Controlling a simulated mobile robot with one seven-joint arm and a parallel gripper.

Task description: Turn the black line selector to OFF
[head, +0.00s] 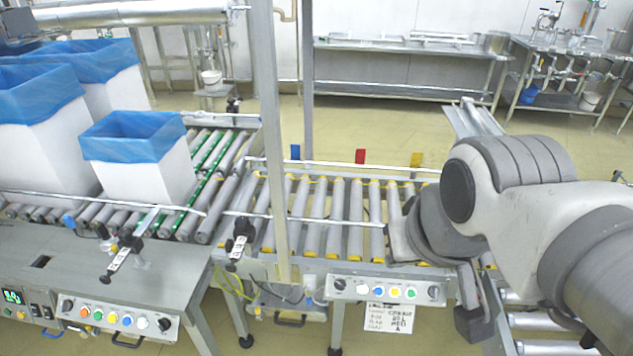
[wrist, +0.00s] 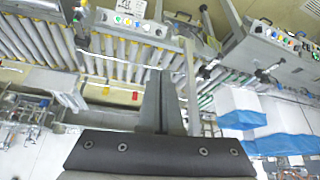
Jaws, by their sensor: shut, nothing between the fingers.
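Two button panels carry black rotary knobs. On the right panel (head: 385,291), one black knob (head: 340,284) is at the left end and another (head: 433,292) at the right end. The left panel (head: 118,318) also has a black knob (head: 67,306) at its left and one (head: 165,324) at its right. The labels are too small to read, so I cannot tell which is the line selector or where it points. My gripper (wrist: 164,75) is shut and empty, apart from the panels. The right panel also shows at the top of the wrist view (wrist: 125,20).
White boxes with blue liners (head: 138,155) stand on the left rollers. A grey upright post (head: 270,130) rises between the panels. A paper sign (head: 389,317) hangs below the right panel. My arm covers the right of the conveyor. Steel benches (head: 410,65) stand behind.

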